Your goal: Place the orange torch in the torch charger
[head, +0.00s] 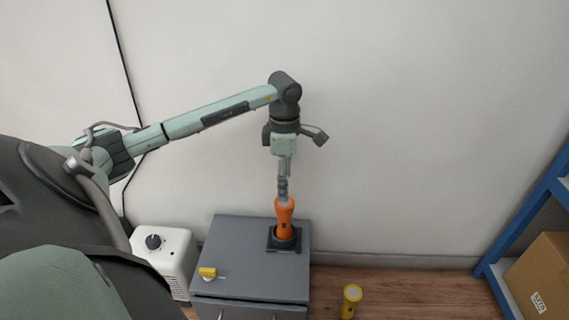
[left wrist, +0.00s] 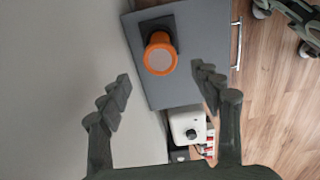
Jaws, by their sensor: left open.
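The orange torch (head: 285,218) stands about upright in the dark torch charger (head: 271,243) on top of a grey cabinet. In the left wrist view the torch (left wrist: 160,54) shows its pale round end, with the black charger (left wrist: 147,27) behind it. My left gripper (head: 283,190) points down just above the torch's top end. The fingers (left wrist: 163,86) are apart with nothing between them, and the torch lies beyond their tips in the wrist view. How deep the torch sits in the charger is hidden. My right gripper is not in view.
A yellow torch (head: 350,299) is on the floor. A blue shelf (head: 527,218) holds a carton (head: 545,275).

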